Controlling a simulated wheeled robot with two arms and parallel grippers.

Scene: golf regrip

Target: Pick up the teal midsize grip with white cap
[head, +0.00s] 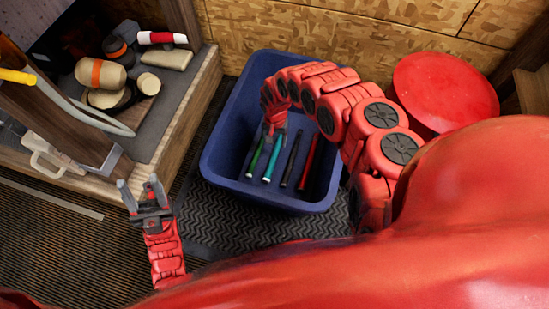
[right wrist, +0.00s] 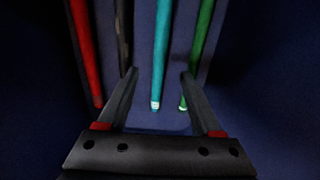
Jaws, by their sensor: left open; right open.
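The teal grip with a white cap (head: 271,164) lies in the blue bin, between a green grip and a black grip. In the right wrist view the teal grip (right wrist: 160,60) runs down the middle, its white-banded end pointing at me. My right gripper (right wrist: 158,80) is open, with a finger on each side of the teal grip's line. I cannot tell how far above it they are. In the head view my right gripper (head: 274,133) reaches down into the bin and hides the grip's far end. My left gripper (head: 143,188) is open and empty, outside the bin at left.
The blue bin (head: 222,158) also holds a green grip (head: 254,160), a black grip (head: 291,160) and a red grip (head: 308,160). The green grip is close to one right gripper finger in the wrist view. A red round lid (head: 445,88) stands right of the bin; a cluttered shelf (head: 182,108) is left.

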